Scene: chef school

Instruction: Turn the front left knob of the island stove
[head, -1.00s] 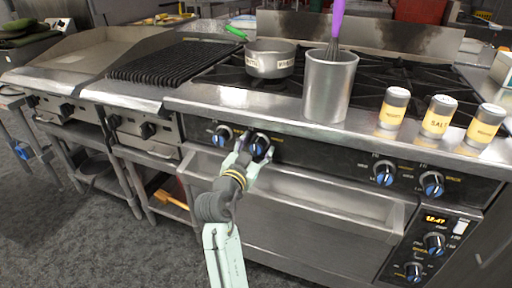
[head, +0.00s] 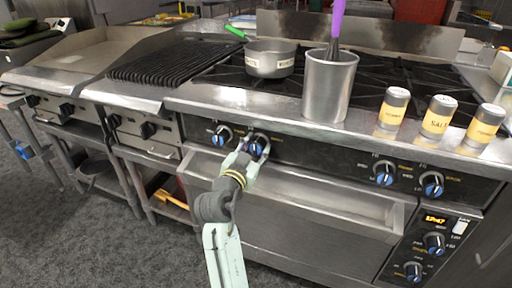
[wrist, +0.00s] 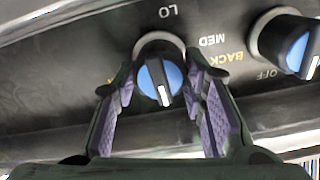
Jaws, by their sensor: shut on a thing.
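Two black knobs with blue faces sit at the left end of the island stove's front panel (head: 315,153). My gripper (head: 252,151) is at the second knob from the left (head: 260,142), below the cooktop edge. In the wrist view this knob (wrist: 158,83) lies between my two purple-padded fingers, one on each side, and I am shut on it. Its white mark points down in that upside-down view. The leftmost knob (head: 222,135) is outside my fingers; it shows at the right of the wrist view (wrist: 296,46), with "BACK" lettering between the two knobs.
A saucepan (head: 270,66), a metal canister (head: 328,92) with a purple-handled whisk, and shakers (head: 438,116) stand on the stove. More knobs (head: 385,174) are to the right. An open metal ledge (head: 320,195) juts out below the panel, under my gripper.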

